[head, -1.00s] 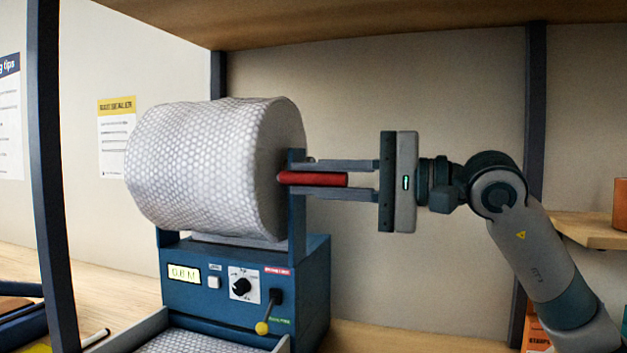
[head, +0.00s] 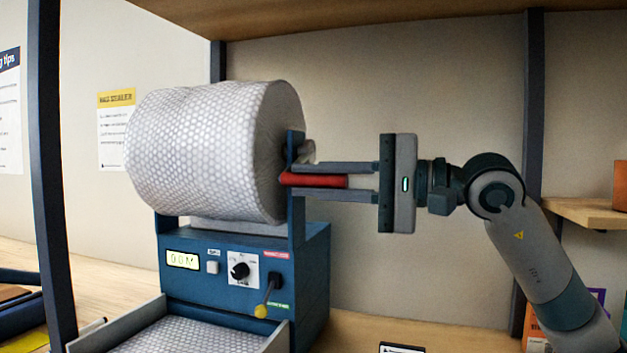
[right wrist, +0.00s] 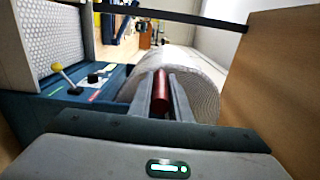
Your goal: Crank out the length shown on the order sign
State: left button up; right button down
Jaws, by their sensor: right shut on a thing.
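A large roll of bubble wrap (head: 205,150) sits on a blue dispenser machine (head: 225,275). A red crank handle (head: 318,180) sticks out at the roll's right side. My right gripper (head: 300,180) has its two fingers around the handle, one above and one below. The red handle also shows between the fingers in the right wrist view (right wrist: 161,92). The machine's front has a lit display (head: 183,260) that seems to read 0.0 M, a knob (head: 239,270) and a lever with a yellow ball (head: 261,311). I do not see the order sign clearly. My left gripper is out of view.
A tray (head: 279,338) in front of the machine holds bubble wrap. A dark post (head: 50,180) stands at the left and a wooden shelf (head: 590,213) at the right. A wooden board spans the top. Posters (head: 117,130) hang on the wall.

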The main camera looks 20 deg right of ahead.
jog(key=c, duration=1.6)
grip_release()
jog(key=shift+w+d, duration=0.1)
jog(key=shift+w, duration=0.05)
jog(key=shift+c, duration=0.2)
jog(key=shift+d, duration=0.1)
